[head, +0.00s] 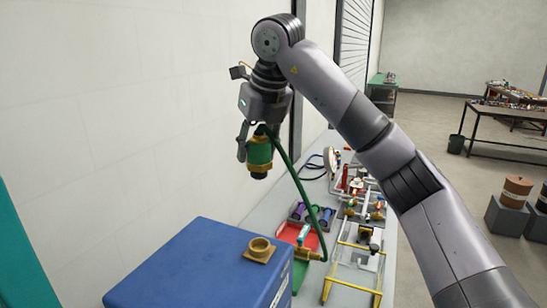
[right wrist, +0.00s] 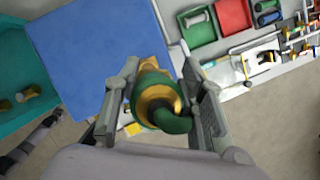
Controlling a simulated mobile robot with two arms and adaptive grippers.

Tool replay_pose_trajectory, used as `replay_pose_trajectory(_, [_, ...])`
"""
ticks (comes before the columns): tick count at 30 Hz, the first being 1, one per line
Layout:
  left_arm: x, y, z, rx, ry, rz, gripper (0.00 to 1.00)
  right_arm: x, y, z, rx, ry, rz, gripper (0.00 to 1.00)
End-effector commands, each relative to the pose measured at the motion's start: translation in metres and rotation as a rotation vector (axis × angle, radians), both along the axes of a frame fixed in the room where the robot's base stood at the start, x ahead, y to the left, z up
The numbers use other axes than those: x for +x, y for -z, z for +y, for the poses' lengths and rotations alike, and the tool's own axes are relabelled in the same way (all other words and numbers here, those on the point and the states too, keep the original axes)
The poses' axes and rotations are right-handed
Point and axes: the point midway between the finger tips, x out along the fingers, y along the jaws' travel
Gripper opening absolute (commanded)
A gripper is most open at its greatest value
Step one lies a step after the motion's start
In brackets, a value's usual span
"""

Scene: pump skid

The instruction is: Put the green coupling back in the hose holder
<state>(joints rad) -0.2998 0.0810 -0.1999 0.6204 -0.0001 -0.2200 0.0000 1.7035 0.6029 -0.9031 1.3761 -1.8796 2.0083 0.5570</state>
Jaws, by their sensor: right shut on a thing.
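The green coupling (head: 260,153) has brass-coloured bands and a dark lower end. My right gripper (head: 257,146) is shut on it and holds it roughly upright in the air, well above the blue box. A green hose (head: 293,175) runs from the coupling's top down to the bench. In the right wrist view the coupling (right wrist: 153,95) sits between both fingers, with the hose bending off its near end. A brass ring on a square plate (head: 260,249), which looks like the hose holder, is on top of the blue box, below and apart from the coupling.
The blue box (head: 190,265) stands in front, its top otherwise clear. Behind it the bench (head: 283,212) carries a red tray (head: 287,240), a yellow-edged frame (head: 352,271) and several valves and pipes. A pale wall (head: 130,110) rises on the left.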

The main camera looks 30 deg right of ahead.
Motion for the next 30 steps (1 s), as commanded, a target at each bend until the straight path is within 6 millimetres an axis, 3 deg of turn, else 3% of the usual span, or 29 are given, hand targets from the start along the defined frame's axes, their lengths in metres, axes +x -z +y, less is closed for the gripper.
replay_pose_trajectory(30, [0.0, 0.0, -0.001, -0.002, 0.0, 0.0, 0.85, -0.06, 0.062, -0.089, 0.003, -0.136, -0.003, 0.04])
